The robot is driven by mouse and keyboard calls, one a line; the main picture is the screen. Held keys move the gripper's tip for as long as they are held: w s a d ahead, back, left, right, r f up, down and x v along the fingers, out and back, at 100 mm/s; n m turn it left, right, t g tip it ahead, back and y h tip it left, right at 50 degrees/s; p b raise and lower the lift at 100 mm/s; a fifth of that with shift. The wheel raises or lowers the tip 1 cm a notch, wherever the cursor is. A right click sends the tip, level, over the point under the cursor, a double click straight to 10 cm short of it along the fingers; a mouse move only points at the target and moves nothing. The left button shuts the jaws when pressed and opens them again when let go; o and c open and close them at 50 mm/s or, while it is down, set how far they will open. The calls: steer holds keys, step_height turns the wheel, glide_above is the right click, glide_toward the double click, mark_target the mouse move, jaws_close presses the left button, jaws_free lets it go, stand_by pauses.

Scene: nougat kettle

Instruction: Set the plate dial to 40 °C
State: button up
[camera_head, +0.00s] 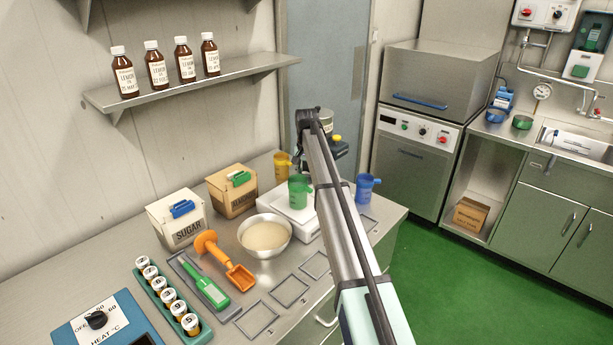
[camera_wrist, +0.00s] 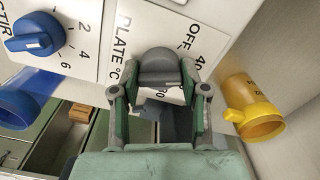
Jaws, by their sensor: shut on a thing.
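The plate dial (camera_wrist: 159,64) is a dark grey knob on a white panel marked PLATE °C, in the wrist view. OFF and a 4 that begins a partly covered number show on the panel to its right, and a figure partly covered by my gripper shows below it. My gripper (camera_wrist: 160,77) has one finger on each side of the dial and is shut on it. I cannot make out which mark the dial points to. In the head view my arm hides the dial and the fingers.
A blue STIR dial (camera_wrist: 35,35) is left of the plate dial. A yellow measuring cup (camera_wrist: 252,106) is close on the right, and a blue cup (camera_wrist: 16,106) on the left. In the head view a green cup (camera_head: 299,191) and a steel bowl (camera_head: 283,247) stand near my arm.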

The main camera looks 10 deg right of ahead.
steer(key=o, duration=1.1)
steer(key=shift+f, duration=0.1)
steer(key=shift+o, duration=0.2)
step_height(320, 180, up, 12)
